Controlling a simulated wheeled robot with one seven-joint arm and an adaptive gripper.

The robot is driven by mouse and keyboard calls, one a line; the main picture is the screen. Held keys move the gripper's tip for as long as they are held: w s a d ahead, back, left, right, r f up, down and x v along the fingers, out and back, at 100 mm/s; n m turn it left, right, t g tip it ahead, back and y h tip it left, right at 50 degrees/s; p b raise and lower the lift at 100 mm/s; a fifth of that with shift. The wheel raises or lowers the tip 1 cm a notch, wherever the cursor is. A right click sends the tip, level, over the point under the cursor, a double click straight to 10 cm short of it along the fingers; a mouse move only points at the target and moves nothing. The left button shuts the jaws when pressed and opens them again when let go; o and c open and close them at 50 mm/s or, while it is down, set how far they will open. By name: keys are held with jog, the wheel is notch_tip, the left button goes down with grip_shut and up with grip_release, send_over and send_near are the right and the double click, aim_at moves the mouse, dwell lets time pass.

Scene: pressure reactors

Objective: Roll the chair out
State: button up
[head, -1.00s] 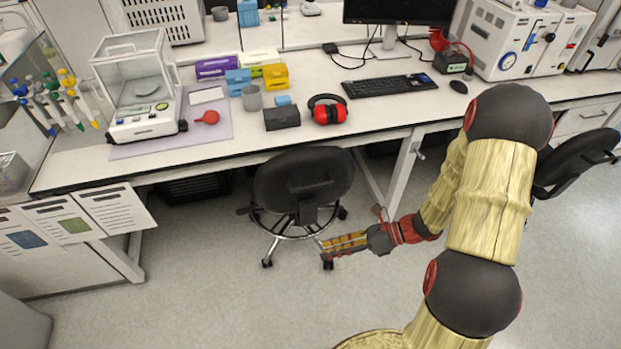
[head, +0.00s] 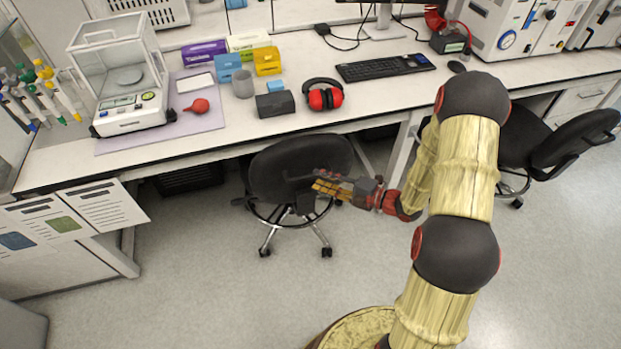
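A black office chair (head: 275,172) with a chrome wheeled base (head: 290,225) stands at the lab bench, its backrest facing me and its front part under the bench edge. My gripper (head: 318,187) is at the right part of the backrest, in front of it in the head view. Its yellow fingers point left; I cannot tell whether they touch the chair or how far apart they are. A second black chair (head: 575,140) stands farther right along the bench, partly hidden by my arm.
The bench (head: 215,148) carries a glass-walled balance (head: 125,80), red ear defenders (head: 323,95), a keyboard (head: 385,67) and small boxes. A bench leg (head: 403,145) stands right of the chair. Grey floor (head: 190,270) in front of the chair is clear.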

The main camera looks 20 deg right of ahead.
aim_at(311, 175)
jog(key=shift+b+x, duration=0.55)
jog(key=shift+x, duration=1.55)
jog(key=c, duration=0.7)
grip_shut()
